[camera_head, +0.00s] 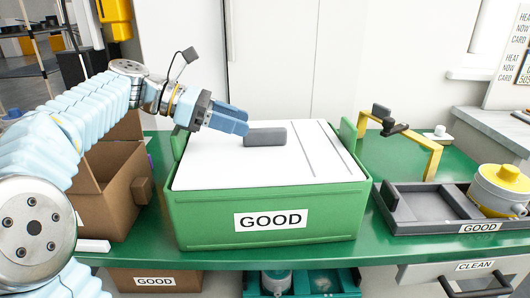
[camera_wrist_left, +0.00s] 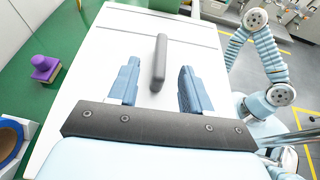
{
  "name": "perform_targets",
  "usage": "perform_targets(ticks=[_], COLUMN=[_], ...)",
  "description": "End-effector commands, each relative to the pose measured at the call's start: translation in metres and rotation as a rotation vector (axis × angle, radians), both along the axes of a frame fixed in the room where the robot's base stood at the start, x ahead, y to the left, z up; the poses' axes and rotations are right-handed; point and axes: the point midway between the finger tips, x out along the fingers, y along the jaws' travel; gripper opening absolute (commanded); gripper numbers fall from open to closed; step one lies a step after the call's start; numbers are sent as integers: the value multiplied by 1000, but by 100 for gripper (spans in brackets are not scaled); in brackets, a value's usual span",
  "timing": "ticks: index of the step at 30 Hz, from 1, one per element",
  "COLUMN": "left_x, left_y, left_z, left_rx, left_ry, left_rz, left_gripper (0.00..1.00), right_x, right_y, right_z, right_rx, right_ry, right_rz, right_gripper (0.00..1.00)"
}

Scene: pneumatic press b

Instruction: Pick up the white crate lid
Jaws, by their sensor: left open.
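The white crate lid (camera_head: 230,168) lies on the green crate (camera_head: 335,212) marked GOOD, on the green table. A grey bar handle (camera_head: 265,137) stands on the lid. My left gripper (camera_head: 246,122) is above the lid at the handle's left end. In the left wrist view the lid (camera_wrist_left: 105,60) fills the middle. The grey handle (camera_wrist_left: 159,62) lies lengthwise between the lines of the two blue fingers of my left gripper (camera_wrist_left: 158,88), with gaps on both sides. The fingers are open and hold nothing. My right gripper is not in view.
A cardboard box (camera_head: 108,195) stands left of the crate. A dark tray (camera_head: 410,218) with a yellow-lidded pot (camera_head: 500,185) and a yellow bracket (camera_head: 432,162) are on the right. A purple object (camera_wrist_left: 44,66) and a blue roll (camera_wrist_left: 10,138) lie beside the crate in the wrist view.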

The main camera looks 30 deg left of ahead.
Motion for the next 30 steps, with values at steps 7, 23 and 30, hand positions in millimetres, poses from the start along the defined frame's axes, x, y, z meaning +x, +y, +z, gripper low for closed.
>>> perform_targets(ticks=[7,23,30], left_x=[11,33,33], left_y=[-16,-47,-47], left_z=[-14,-24,-24], left_rx=[1,-1,-1], left_ry=[-1,-1,-1], left_rz=[1,1,1], left_gripper=[49,49,14], right_x=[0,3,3], right_y=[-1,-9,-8], right_z=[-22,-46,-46], right_rx=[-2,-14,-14], right_ry=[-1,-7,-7], right_rz=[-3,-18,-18], right_gripper=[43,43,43])
